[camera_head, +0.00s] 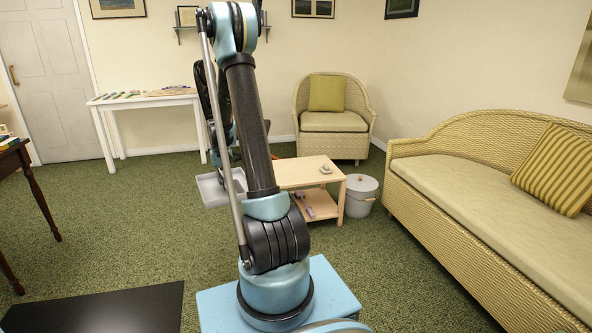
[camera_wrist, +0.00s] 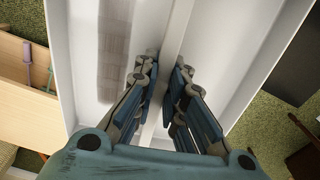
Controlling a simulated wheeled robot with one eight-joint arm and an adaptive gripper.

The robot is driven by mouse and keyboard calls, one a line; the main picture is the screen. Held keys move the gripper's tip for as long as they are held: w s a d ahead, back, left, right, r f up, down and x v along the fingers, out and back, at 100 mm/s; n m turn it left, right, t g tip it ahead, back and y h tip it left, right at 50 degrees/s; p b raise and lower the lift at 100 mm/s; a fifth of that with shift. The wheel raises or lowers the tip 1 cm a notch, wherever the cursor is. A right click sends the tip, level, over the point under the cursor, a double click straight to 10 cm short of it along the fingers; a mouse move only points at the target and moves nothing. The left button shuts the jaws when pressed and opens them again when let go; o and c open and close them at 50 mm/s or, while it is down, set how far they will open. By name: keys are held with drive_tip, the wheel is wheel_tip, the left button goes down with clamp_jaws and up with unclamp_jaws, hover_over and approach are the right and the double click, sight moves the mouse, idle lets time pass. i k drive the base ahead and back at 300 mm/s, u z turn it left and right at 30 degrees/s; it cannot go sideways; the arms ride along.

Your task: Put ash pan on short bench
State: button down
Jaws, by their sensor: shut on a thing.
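The ash pan, a pale grey open tray (camera_head: 211,190), shows left of the short bench, partly hidden behind my arm. In the wrist view the ash pan (camera_wrist: 222,62) fills the middle, with a raised divider running between two shallow halves. My gripper (camera_wrist: 162,88) has its fingers on either side of that divider and is shut on it. In the head view the gripper is mostly hidden by my arm. I cannot tell whether the pan touches the floor. The short bench (camera_head: 296,171) is a low, light wooden piece with a lower shelf; it also shows in the wrist view (camera_wrist: 22,112).
A small pale object (camera_head: 325,169) is on the bench top. A grey lidded bucket (camera_head: 361,195) stands right of the bench. A wicker armchair (camera_head: 333,120) is behind, a wicker sofa (camera_head: 470,165) at right. A white table (camera_head: 150,101) is at back left.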

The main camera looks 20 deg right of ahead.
sight(286, 174)
drive_tip(key=u, duration=0.05)
drive_tip(key=i, duration=1.45)
drive_tip(key=z, duration=0.95)
